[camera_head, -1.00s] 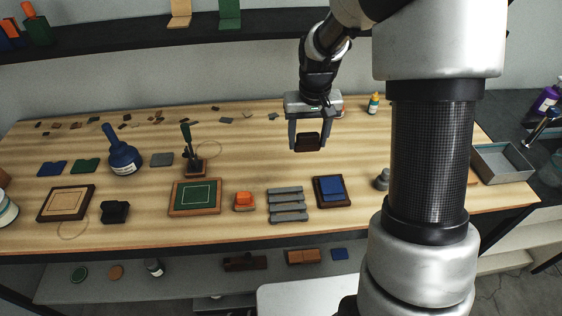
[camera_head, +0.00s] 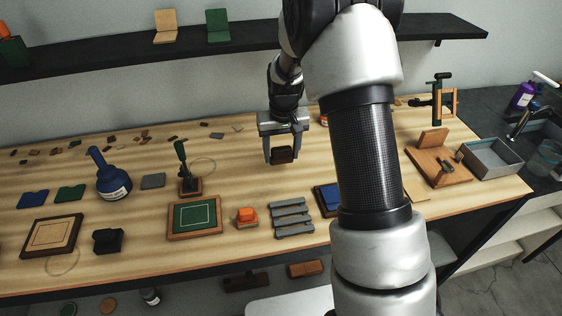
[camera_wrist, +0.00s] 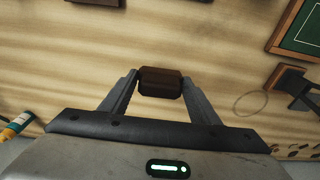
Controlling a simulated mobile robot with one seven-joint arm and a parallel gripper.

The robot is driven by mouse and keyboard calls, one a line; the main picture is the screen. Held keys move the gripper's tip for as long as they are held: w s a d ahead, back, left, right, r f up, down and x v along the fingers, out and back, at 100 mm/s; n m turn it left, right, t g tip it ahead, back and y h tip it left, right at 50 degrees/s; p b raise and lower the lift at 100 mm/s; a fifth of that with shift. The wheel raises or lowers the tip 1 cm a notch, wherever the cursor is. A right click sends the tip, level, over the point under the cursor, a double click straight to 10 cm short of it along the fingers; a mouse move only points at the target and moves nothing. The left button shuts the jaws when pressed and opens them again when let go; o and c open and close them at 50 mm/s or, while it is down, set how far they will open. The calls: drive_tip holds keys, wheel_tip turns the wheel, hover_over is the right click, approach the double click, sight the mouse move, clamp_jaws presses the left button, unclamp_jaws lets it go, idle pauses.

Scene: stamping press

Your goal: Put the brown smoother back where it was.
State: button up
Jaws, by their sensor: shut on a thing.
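The brown smoother (camera_head: 283,155) is a small dark-brown block with rounded edges. My gripper (camera_head: 282,155) is shut on it and holds it above the table, near the middle of the tabletop. In the wrist view the smoother (camera_wrist: 161,82) sits between the two grey fingers, with bare wood behind it. In the head view there is clear wood below it, between the stamp with the green handle (camera_head: 183,168) and my arm. I cannot tell from these frames which spot it came from.
An orange-topped block (camera_head: 246,217), a grey slatted rack (camera_head: 292,218) and a green framed board (camera_head: 194,216) stand near the front. A blue pad (camera_head: 327,200) is partly hidden by my arm. A wooden press (camera_head: 440,160) and a grey tray (camera_head: 490,158) stand at the right.

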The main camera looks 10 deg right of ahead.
sight(282, 157)
drive_tip(key=shift+f, duration=1.95)
drive_tip(key=o, duration=0.9)
drive_tip(key=shift+o, duration=0.2)
drive_tip(key=shift+r, duration=0.1)
